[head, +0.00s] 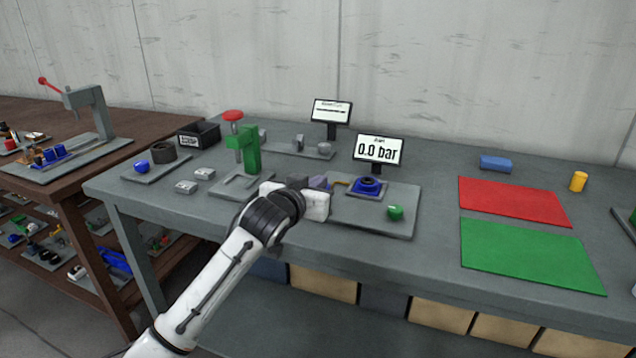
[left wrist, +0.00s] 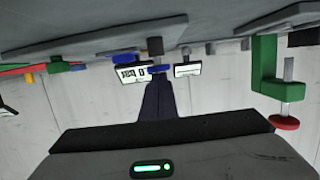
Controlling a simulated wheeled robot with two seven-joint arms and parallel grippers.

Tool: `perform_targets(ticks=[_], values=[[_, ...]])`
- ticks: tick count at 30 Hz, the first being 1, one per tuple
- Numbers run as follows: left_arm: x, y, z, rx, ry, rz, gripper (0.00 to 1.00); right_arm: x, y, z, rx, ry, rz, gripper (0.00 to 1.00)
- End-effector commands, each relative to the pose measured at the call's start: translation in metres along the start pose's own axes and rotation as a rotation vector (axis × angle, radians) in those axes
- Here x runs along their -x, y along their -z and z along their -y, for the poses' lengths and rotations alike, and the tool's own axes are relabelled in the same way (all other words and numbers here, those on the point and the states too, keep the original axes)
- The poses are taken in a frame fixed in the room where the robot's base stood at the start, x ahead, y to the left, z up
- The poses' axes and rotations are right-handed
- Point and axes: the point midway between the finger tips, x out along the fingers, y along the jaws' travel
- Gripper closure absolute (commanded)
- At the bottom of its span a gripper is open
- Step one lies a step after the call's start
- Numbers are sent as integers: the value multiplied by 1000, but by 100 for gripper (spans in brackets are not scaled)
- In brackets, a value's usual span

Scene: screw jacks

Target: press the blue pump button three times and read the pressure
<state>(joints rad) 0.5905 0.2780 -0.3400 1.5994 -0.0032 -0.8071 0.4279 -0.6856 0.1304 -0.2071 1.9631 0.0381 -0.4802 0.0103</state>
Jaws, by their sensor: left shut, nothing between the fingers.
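A green knob (head: 395,212) stands on the same plate. The pressure display (head: 379,150) behind the button reads 0.0 bar. My left gripper (head: 322,182) is shut and empty, just left of the button and apart from it. My right gripper is not in view.
A green press with a red top (head: 249,148) stands left of my gripper. A second screen (head: 331,111) is behind. Red (head: 515,200) and green (head: 530,255) mats lie at the right, with a blue block (head: 495,163) and yellow cylinder (head: 579,181) behind them.

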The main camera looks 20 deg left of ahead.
Motion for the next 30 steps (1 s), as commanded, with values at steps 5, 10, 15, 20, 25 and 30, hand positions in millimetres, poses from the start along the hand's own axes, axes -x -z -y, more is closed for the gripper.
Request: perform_targets(ticks=[5, 10, 15, 20, 25, 30], values=[[-6, -24, 0, 2, 1, 8, 100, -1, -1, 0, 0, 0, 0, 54], [-6, -28, 0, 1, 2, 15, 100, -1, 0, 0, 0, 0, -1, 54], [-6, -29, 0, 1, 1, 21, 100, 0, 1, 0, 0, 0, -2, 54], [-2, -14, -2, 1, -1, 17, 100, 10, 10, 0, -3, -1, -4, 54], [5, 19, -4, 0, -5, 0, 100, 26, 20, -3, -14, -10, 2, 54], [28, 23, -4, -1, -7, -11, 100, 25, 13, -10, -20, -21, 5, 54]])
